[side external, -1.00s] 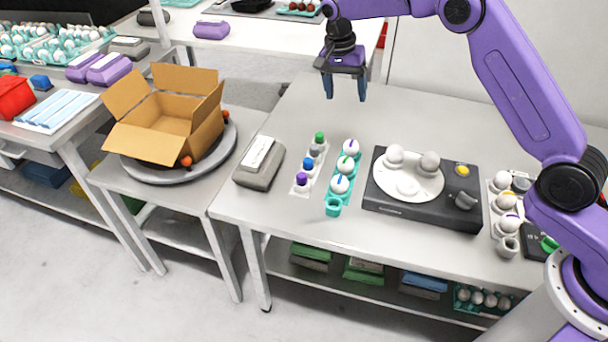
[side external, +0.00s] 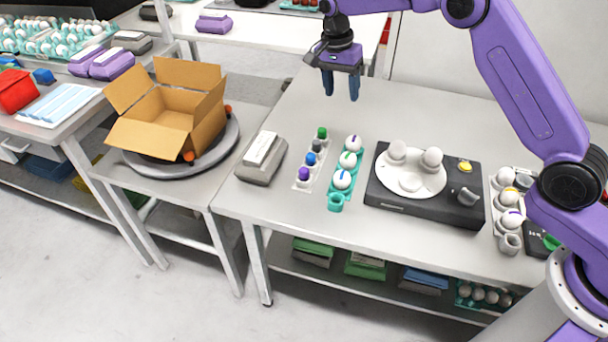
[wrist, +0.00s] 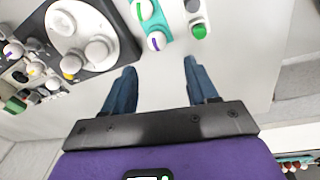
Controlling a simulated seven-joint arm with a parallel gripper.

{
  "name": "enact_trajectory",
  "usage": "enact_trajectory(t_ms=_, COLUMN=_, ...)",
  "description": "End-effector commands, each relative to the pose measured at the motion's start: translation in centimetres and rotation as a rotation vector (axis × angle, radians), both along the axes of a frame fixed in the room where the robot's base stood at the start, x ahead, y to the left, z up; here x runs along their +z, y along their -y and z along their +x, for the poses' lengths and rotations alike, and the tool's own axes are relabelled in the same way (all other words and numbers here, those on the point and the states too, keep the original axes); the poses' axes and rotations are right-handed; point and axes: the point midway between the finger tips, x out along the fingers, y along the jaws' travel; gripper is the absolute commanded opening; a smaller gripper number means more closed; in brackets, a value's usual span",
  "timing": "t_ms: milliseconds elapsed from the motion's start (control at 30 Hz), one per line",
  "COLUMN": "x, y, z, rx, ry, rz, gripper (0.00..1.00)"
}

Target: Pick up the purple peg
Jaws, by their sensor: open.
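The purple peg (side external: 304,174) stands at the near end of a narrow white holder (side external: 297,187) on the table, in a row with a blue peg (side external: 310,159), a dark peg (side external: 316,146) and a green peg (side external: 322,133). My gripper (side external: 341,92) is open and empty, in the air above the back part of the table, behind the row. In the wrist view my blue fingers (wrist: 160,90) are apart with bare table between them. The green peg (wrist: 199,30) shows there at the top; the purple peg is out of that view.
A teal tray (side external: 336,203) with white eggs stands right of the pegs. Further right is a black device (side external: 430,205) with a round white plate. A grey box (side external: 262,160) is left of the pegs. An open cardboard box (side external: 165,115) stands on a side table. The table's back is clear.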

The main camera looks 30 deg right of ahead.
Motion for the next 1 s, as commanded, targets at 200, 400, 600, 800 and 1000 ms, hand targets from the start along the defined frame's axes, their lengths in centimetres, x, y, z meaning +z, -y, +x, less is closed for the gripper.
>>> enact_trajectory(t_ms=200, x=0.5, y=-5.9, z=-1.7, rx=-0.362, ry=0.066, rz=0.048, gripper=0.58)
enact_trajectory(t_ms=400, x=0.8, y=-10.3, z=-3.5, rx=-0.682, ry=0.097, rz=0.087, gripper=0.58)
enact_trajectory(t_ms=600, x=1.0, y=-12.4, z=-4.4, rx=-0.858, ry=0.106, rz=0.108, gripper=0.58)
enact_trajectory(t_ms=800, x=-0.5, y=-12.7, z=-4.6, rx=-0.889, ry=0.104, rz=0.109, gripper=0.58)
enact_trajectory(t_ms=1000, x=-4.3, y=-12.7, z=-4.7, rx=-0.886, ry=0.102, rz=0.106, gripper=0.58)
